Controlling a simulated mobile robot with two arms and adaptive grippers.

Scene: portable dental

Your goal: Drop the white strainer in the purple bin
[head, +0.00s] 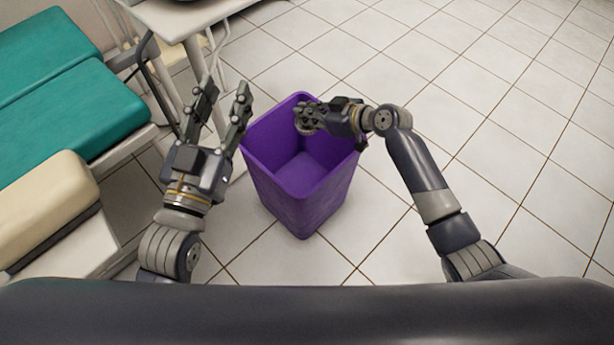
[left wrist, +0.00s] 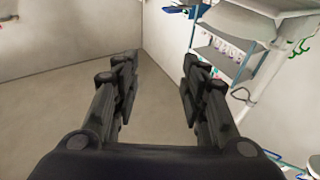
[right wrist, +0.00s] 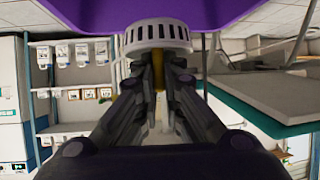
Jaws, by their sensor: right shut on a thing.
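The purple bin (head: 305,195) stands open on the tiled floor in the middle of the head view. Its purple wall also shows along the top of the right wrist view (right wrist: 230,10). My right gripper (head: 310,118) is over the bin's opening, near its far right rim. It is shut on the white strainer (right wrist: 157,35), which shows as a slotted white ring at the fingertips in the right wrist view. In the head view the strainer is mostly hidden by the fingers. My left gripper (head: 222,100) is open and empty, left of the bin, fingers pointing away from me.
A teal-padded dental chair (head: 70,110) with a cream armrest (head: 45,205) stands at the left. A white table or stand (head: 185,15) is behind the bin at the top left. The tiled floor (head: 480,120) to the right is clear.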

